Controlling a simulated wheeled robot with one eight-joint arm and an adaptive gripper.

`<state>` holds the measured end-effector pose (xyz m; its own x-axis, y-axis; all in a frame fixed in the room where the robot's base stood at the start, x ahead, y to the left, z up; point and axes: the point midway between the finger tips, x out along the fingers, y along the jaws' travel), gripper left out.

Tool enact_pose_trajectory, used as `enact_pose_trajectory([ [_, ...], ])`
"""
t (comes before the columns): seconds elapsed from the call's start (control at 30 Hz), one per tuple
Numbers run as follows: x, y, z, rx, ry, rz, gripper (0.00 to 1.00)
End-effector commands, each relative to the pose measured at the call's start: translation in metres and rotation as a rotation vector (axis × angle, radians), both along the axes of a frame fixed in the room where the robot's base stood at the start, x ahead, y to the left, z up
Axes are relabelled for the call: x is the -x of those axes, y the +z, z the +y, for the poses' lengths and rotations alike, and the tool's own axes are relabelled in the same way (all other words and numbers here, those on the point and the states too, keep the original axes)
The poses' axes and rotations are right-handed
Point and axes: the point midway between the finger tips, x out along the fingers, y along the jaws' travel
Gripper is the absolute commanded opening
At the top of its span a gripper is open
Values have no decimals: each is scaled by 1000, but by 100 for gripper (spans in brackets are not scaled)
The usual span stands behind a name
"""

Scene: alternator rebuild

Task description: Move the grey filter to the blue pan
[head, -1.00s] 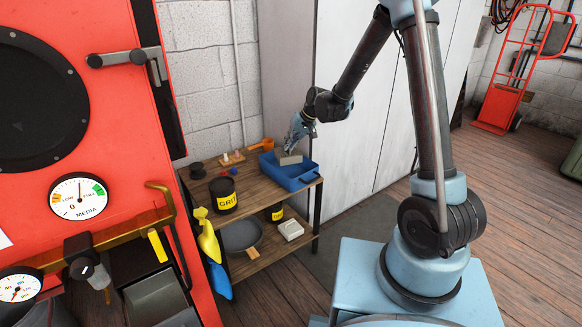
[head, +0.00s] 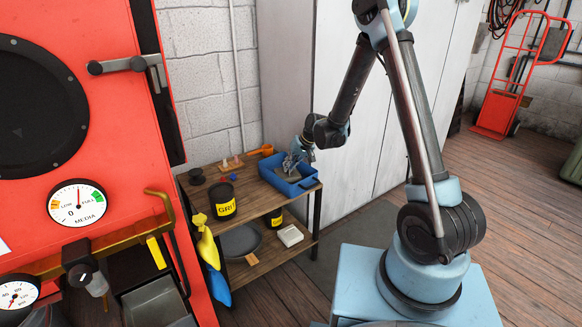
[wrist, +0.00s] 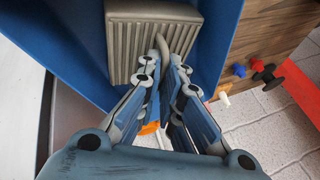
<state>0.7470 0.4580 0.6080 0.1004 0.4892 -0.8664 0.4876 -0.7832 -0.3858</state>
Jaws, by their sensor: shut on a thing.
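The grey ribbed filter (wrist: 150,38) is inside the blue pan (wrist: 222,42) in the wrist view, below the pan's rim. A curved grey tab stands up from it between my fingertips. My gripper (wrist: 163,68) is shut on the filter at this tab. In the head view the blue pan (head: 305,185) sits at the right end of the shelf's top board, and my gripper (head: 293,163) reaches down into it. The filter is mostly hidden there by the gripper and the pan wall. I cannot tell if it touches the pan floor.
A black GRIT can (head: 222,203) and an orange scoop (head: 263,150) share the wooden top board (head: 255,203). A grey round pan (head: 241,240) and a white box (head: 290,236) are on the lower shelf. A tall pale cabinet (head: 335,70) stands right behind the shelf.

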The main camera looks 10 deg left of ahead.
Motion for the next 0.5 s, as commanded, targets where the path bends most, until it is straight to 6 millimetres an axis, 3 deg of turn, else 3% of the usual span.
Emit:
enact_pose_trajectory([
  [0.1, 0, -1, 0, 0, 0, 0, 0],
  [0.2, 0, -1, 0, 0, 0, 0, 24],
  [0.23, 0, -1, 0, 0, 0, 0, 26],
  [0.5, 0, -1, 0, 0, 0, 0, 26],
])
